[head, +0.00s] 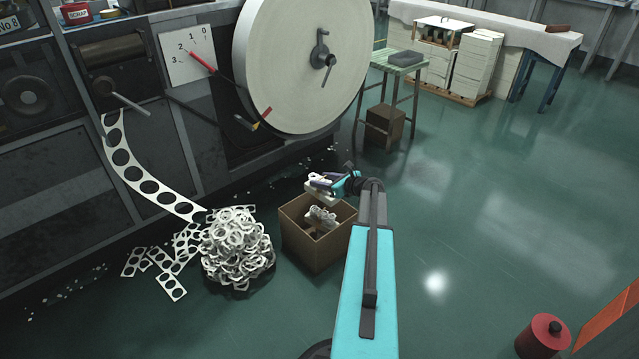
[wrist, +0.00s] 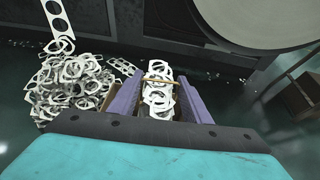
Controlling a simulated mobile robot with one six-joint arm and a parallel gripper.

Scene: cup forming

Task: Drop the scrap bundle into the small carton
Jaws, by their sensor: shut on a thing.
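The scrap bundle (wrist: 158,102) is a stack of white punched strip pieces with a tan band around it. My gripper (head: 322,183) is shut on it; in the wrist view the bundle sits between the two purple fingers. The small carton (head: 302,243) is an open-topped brown box on the floor. The gripper and the bundle (head: 316,195) are over the carton's far part, above its rim. Another white scrap piece or bundle (head: 320,218) shows inside the carton. In the wrist view the carton is mostly hidden behind the gripper and bundle.
A loose scrap heap (head: 237,250) lies left of the carton, with a punched strip (head: 140,178) hanging from the machine into it. A large pale wheel (head: 290,70) stands behind. A brown box (head: 384,127) sits under a stool.

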